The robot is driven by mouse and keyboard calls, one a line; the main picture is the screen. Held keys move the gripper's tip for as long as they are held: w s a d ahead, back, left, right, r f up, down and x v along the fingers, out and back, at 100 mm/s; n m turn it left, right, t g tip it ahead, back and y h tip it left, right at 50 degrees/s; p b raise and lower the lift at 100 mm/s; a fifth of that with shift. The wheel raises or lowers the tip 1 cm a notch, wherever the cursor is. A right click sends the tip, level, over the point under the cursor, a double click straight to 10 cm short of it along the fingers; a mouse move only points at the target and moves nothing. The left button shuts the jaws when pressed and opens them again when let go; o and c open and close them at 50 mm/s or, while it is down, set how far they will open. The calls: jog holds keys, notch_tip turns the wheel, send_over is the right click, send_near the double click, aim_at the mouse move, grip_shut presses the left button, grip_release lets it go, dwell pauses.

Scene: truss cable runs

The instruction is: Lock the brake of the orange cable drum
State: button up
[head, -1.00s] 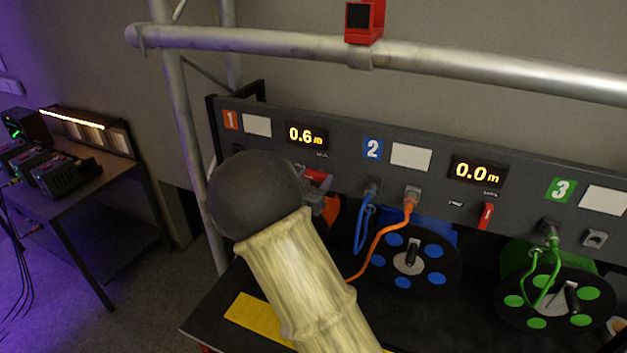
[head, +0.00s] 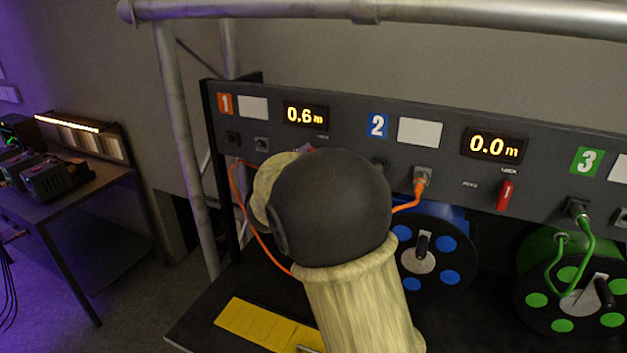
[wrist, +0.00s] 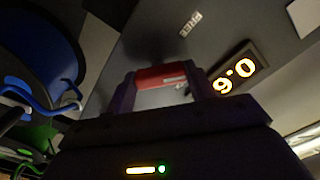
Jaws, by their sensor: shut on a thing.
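The orange drum is hidden behind my arm in the head view; its orange cable (head: 240,192) shows left of the arm, below the number 1 label (head: 225,103). The display of unit 1 (head: 306,115) reads 0.6 m and shows tilted in the wrist view (wrist: 238,74). In the wrist view, a red brake lever (wrist: 160,76) lies between the fingertips of my gripper (wrist: 160,88), which is shut on it. A small label (wrist: 190,24) is on the panel beyond the lever. My arm hides the gripper and lever in the head view, so I cannot tell the lever's setting there.
The blue drum (head: 440,243) and green drum (head: 562,290) stand right of my arm. Unit 2's red lever (head: 506,194) stands nearly upright under its 0.0 m display (head: 494,146). A truss tube (head: 430,12) crosses above the panel. A side table (head: 60,195) stands left.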

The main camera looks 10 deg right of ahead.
jog(key=shift+s+d+m+b, duration=0.1)
jog(key=shift+m+b, duration=4.9)
jog(key=shift+b, duration=1.2)
jog(key=o, duration=1)
jog(key=shift+s, duration=0.1)
jog(key=b+v, duration=0.2)
jog(key=v, duration=1.5)
jog(key=shift+s+r, duration=0.1)
